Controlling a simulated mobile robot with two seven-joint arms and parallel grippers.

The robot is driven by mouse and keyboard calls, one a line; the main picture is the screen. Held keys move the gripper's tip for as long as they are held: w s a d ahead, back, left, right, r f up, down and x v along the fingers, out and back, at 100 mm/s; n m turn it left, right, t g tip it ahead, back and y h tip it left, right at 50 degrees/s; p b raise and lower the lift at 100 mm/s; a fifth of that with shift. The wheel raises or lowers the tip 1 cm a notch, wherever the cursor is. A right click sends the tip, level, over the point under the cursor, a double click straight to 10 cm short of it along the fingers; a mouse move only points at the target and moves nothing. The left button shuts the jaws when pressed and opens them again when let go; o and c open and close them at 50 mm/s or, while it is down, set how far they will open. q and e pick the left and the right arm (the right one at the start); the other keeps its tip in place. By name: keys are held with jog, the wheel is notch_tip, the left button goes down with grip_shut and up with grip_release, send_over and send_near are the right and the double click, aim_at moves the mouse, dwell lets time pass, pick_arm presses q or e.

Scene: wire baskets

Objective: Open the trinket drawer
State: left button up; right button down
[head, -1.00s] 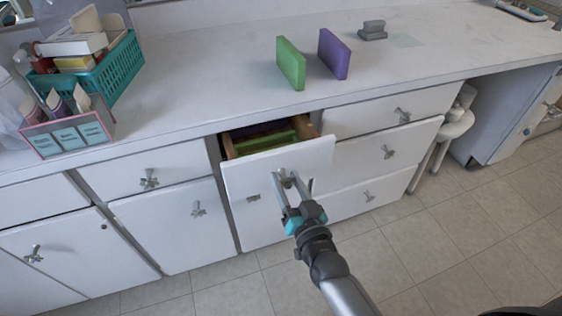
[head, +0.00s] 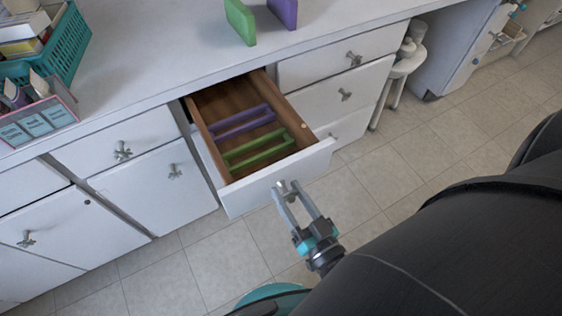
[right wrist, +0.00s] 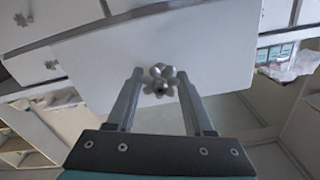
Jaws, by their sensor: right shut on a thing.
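The drawer (head: 282,172) is pulled well out from the white counter, with its wooden inside showing. Purple rails (head: 243,121) and green rails (head: 258,149) lie across its floor. My right gripper (head: 293,190) is at the drawer's front panel, with its fingers on either side of the metal knob (right wrist: 159,80), as the right wrist view shows. It is shut on that knob. In the head view the knob is mostly hidden between the fingertips. My left gripper does not show.
A green block (head: 240,22) and a purple block (head: 284,12) stand on the counter above the drawer. A teal basket (head: 66,45) and a pink-edged box (head: 40,122) stand at the left. Closed drawers flank the open one. Tiled floor in front is clear.

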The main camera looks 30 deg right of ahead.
jog(key=shift+s, duration=0.6)
jog(key=shift+c, duration=1.4)
grip_release()
jog(key=shift+s, duration=0.1)
